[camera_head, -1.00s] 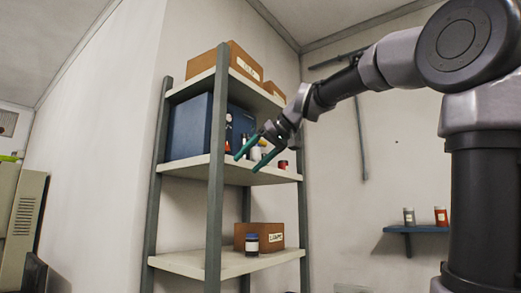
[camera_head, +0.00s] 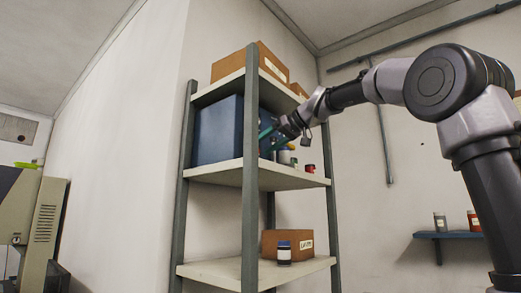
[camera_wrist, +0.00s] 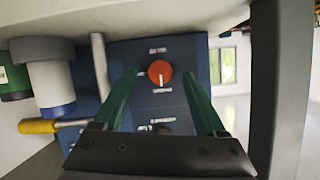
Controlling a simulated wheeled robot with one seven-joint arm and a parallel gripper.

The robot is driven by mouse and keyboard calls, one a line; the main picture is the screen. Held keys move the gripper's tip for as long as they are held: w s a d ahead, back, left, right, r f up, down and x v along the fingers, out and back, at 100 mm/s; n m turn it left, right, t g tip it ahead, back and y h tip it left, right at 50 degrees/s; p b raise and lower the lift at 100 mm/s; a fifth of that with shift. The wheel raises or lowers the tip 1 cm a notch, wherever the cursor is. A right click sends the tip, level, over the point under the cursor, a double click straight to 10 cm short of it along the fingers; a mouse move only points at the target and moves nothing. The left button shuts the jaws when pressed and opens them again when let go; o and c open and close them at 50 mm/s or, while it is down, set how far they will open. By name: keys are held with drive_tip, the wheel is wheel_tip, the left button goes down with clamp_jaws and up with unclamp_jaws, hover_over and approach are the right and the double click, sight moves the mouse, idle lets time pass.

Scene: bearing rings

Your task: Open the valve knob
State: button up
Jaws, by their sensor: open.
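The valve knob is a red round knob (camera_wrist: 160,72) with a white pointer mark, on the dark blue face of a box (camera_wrist: 140,50) in the wrist view. The blue box also shows in the head view (camera_head: 217,130), on the middle shelf; the knob cannot be made out there. My gripper (camera_wrist: 160,76) is open, with one green finger on each side of the knob in the picture. Whether the fingers touch it cannot be told. In the head view my gripper (camera_head: 267,140) is at the right side of the box, partly hidden among small items.
The box stands on a shelf rack (camera_head: 249,180) with grey-green posts. Small bottles (camera_head: 285,156) and a red-lidded jar (camera_head: 309,169) stand near my gripper. A post (camera_wrist: 280,90) is close right.

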drive_tip(key=shift+x, duration=1.05)
clamp_jaws()
